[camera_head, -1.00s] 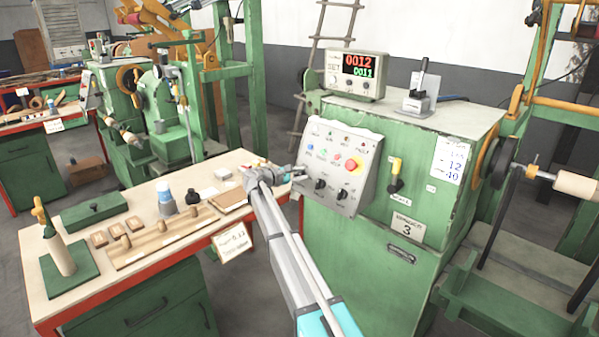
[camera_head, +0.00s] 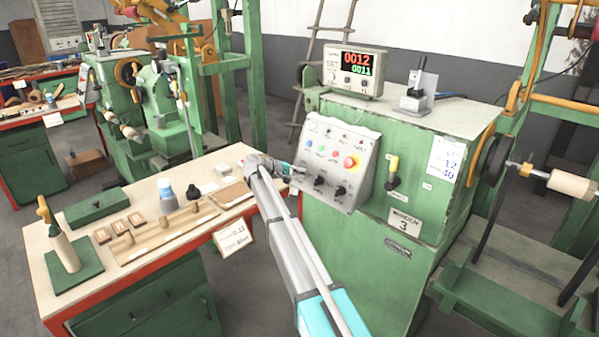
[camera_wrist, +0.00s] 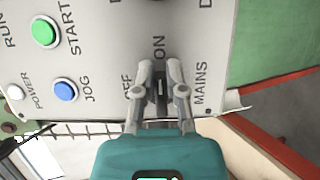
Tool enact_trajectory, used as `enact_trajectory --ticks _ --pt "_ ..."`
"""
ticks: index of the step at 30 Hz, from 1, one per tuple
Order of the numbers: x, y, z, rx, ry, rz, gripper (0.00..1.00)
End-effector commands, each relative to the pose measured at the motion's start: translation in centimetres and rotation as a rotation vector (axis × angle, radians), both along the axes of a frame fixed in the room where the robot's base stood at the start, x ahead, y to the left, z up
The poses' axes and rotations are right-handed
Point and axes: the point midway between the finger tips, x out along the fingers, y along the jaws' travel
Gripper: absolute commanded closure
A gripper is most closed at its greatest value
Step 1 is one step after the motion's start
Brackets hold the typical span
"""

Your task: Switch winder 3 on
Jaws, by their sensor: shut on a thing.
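Winder 3 is the green machine (camera_head: 360,245) with a "WINDER 3" plate (camera_head: 405,224) on its front. Its tilted grey control panel (camera_head: 323,196) carries coloured buttons, a red-and-yellow stop button (camera_head: 350,163) and two black knobs. My gripper (camera_head: 293,172) reaches the panel's left edge. In the wrist view my gripper (camera_wrist: 160,75) has its two fingers on either side of the small dark mains switch (camera_wrist: 160,88), shut on it. "MAINS", "ON" and part of "OFF" are printed around it. The fingers hide much of the switch, so its position is unclear.
A counter box (camera_head: 355,73) with lit digits and a small black-levered device (camera_head: 419,85) stand on the machine. A yellow-and-black handle (camera_head: 393,172) sticks out right of the panel. A workbench (camera_head: 150,272) with wooden parts stands close at left.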

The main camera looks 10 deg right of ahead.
Motion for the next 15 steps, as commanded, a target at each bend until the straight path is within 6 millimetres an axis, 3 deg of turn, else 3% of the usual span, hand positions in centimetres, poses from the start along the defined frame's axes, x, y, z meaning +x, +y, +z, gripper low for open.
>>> enact_trajectory --ticks 1,14,15 --pt "0.74 0.29 0.07 0.004 -0.011 0.012 1.0" --pt "0.91 0.35 0.1 0.006 -0.019 0.008 1.0" --pt "0.92 0.36 0.12 0.005 -0.02 0.008 0.77"
